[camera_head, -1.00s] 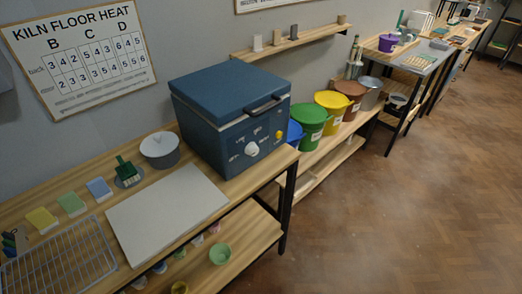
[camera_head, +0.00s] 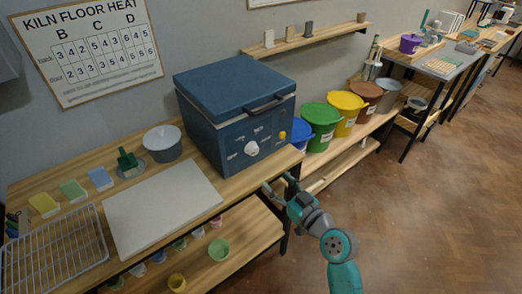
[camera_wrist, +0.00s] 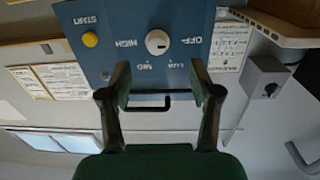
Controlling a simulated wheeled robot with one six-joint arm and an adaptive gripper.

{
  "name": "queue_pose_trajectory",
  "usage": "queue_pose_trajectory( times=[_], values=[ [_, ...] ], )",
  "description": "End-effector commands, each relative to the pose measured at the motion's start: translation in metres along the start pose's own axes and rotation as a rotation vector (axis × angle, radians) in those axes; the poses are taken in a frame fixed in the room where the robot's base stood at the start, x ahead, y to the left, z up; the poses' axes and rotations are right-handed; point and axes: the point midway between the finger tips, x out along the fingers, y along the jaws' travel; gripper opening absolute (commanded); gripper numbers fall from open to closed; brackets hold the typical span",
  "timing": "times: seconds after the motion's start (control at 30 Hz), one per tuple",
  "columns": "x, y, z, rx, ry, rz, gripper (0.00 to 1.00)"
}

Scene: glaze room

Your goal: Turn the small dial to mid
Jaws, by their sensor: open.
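The dial (camera_head: 251,148) is a white round knob on the front of the blue kiln (camera_head: 208,139). In the wrist view, where the kiln front is upside down, the dial (camera_wrist: 157,42) has OFF, LOW, MID and HIGH printed around it. I cannot tell which label it points to. My gripper (camera_head: 278,189) is low in front of the bench edge, below and right of the dial. In the wrist view my gripper (camera_wrist: 159,67) is open and empty, its fingers apart from the dial, which shows between and beyond the tips.
A yellow START button (camera_wrist: 90,39) sits beside the dial, and the lid has a black handle (camera_head: 264,104). A white board (camera_head: 163,208) lies on the bench left of the kiln. Coloured buckets (camera_head: 321,116) stand to its right. The floor in front is clear.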

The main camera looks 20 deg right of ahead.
Motion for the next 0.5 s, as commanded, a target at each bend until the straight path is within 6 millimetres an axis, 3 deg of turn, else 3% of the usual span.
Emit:
queue_pose_trajectory(
  times=[0.13,0.37,0.5],
  values=[
    [0.014,0.006,-0.02,-0.023,0.027,-0.034,0.63],
    [0.029,0.006,-0.025,-0.03,0.032,-0.047,0.63],
    [0.051,0.004,-0.026,-0.032,0.033,-0.047,0.63]
  ],
)
